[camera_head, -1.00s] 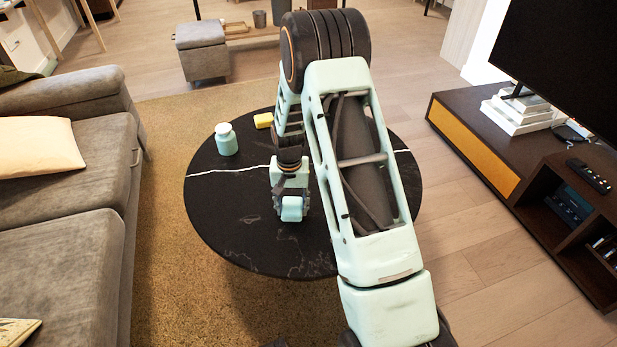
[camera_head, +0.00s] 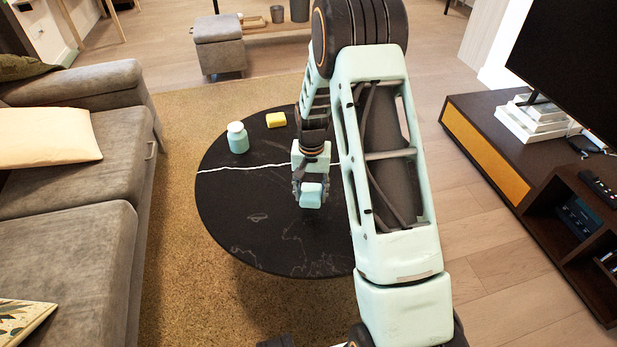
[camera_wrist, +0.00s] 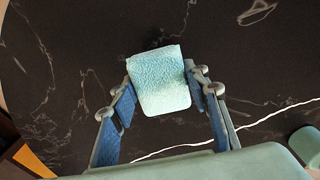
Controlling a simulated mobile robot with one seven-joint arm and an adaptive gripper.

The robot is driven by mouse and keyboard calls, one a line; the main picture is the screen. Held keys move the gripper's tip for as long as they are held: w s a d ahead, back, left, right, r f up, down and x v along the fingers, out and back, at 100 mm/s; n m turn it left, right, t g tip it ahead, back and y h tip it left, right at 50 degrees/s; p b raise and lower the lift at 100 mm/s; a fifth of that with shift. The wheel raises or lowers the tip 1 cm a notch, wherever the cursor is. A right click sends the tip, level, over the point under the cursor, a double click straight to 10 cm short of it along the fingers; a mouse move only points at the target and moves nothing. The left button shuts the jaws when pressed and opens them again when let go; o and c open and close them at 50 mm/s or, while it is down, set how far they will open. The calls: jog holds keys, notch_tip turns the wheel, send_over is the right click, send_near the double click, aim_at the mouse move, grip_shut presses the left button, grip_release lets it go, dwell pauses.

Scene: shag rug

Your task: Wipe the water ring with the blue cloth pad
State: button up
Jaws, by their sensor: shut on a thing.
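My gripper (camera_head: 311,188) is shut on the light blue cloth pad (camera_head: 312,196), over the middle right of the round black table (camera_head: 232,200). In the wrist view the pad (camera_wrist: 160,82) sits between the two fingers. I cannot tell whether the pad touches the table top. A faint pale loop-shaped mark (camera_head: 257,217) lies on the table to the left of the pad and nearer the camera. It also shows at the top right of the wrist view (camera_wrist: 257,12). I cannot tell whether it is the water ring or marble veining.
A teal jar (camera_head: 238,140) and a yellow sponge (camera_head: 276,120) stand toward the back left of the table. A grey sofa (camera_head: 75,235) is to the left, and a dark TV stand (camera_head: 480,140) to the right. The table's near left part is clear of objects.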

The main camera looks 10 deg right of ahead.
jog(key=shift+r+p, duration=0.55)
jog(key=shift+r, duration=0.65)
